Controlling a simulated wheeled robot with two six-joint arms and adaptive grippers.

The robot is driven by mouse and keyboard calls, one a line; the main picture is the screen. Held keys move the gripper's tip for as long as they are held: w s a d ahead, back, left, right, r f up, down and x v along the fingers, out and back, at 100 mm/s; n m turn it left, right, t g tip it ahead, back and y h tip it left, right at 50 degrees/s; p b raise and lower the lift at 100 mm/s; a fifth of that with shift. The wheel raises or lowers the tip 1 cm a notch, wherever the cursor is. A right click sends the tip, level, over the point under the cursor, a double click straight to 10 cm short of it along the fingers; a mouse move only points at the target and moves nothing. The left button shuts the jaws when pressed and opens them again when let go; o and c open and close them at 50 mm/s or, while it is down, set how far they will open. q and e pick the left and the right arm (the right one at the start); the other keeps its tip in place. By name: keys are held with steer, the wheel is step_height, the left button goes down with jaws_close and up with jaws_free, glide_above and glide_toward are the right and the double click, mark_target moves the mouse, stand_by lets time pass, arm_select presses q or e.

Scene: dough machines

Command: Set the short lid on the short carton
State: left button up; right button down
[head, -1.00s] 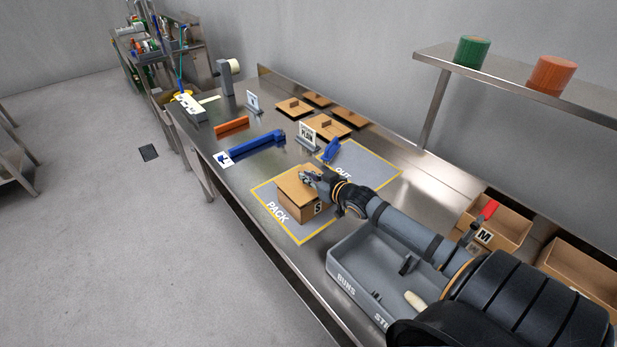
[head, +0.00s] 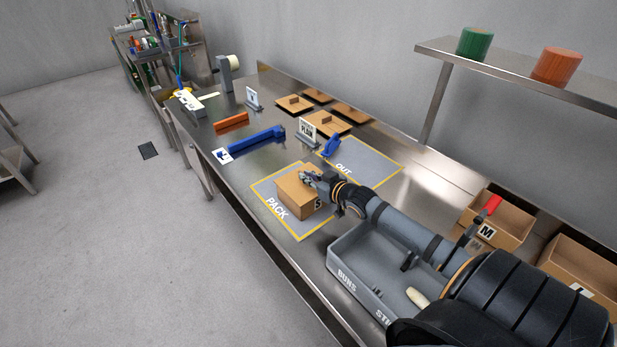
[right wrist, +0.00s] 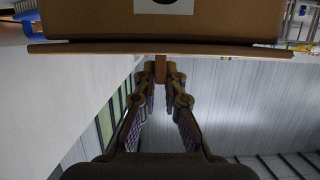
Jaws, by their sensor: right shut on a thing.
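The short carton (head: 298,208), marked S, stands on the PACK area of the steel table. The short lid (head: 289,184), a flat brown board, lies level over the carton's top and looks in contact with its rim. In the right wrist view the lid (right wrist: 90,48) shows edge-on along the carton (right wrist: 215,22), sticking out a little at both sides. My right gripper (head: 309,178) is shut on the lid's small upright handle (right wrist: 160,68). The carton's inside is hidden by the lid. My left gripper is not in view.
A grey tray (head: 350,287) marked BUNS stands close to the right of the carton, under my right arm. The OUT area (head: 372,166) behind is mostly clear, with a blue object (head: 331,146) at its edge. Several other lids (head: 326,122) lie farther back.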

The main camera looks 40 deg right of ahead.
steer(key=shift+f, duration=0.15)
steer(key=c, duration=1.4)
jaws_free()
step_height(320, 180, up, 10)
steer(key=shift+r, duration=0.1)
